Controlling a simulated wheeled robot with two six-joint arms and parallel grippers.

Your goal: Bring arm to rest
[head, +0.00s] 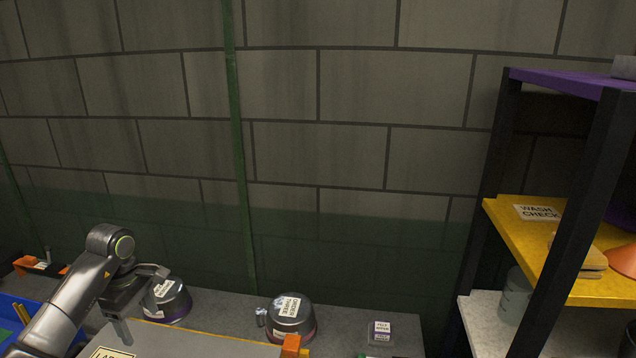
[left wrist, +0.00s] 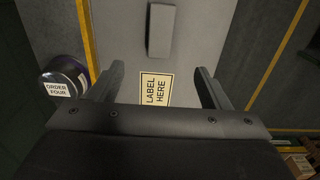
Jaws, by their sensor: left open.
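My left gripper (head: 142,300) is raised over the left part of the grey work surface, beside a dark round pot. In the left wrist view its two fingers (left wrist: 160,78) stand wide apart with nothing between them. Below them lies a pale board (left wrist: 208,30) with a "LABEL HERE" label (left wrist: 155,89) and a grey block (left wrist: 161,31). The board's near part also shows in the head view (head: 190,343). My right gripper is not in view.
A labelled dark pot (head: 167,303) stands just behind my left gripper. Another labelled pot (head: 291,320) stands further right, with a small labelled box (head: 381,334) beyond it. A shelf rack (head: 525,240) stands at the right. A blue bin (head: 12,312) is at the left edge.

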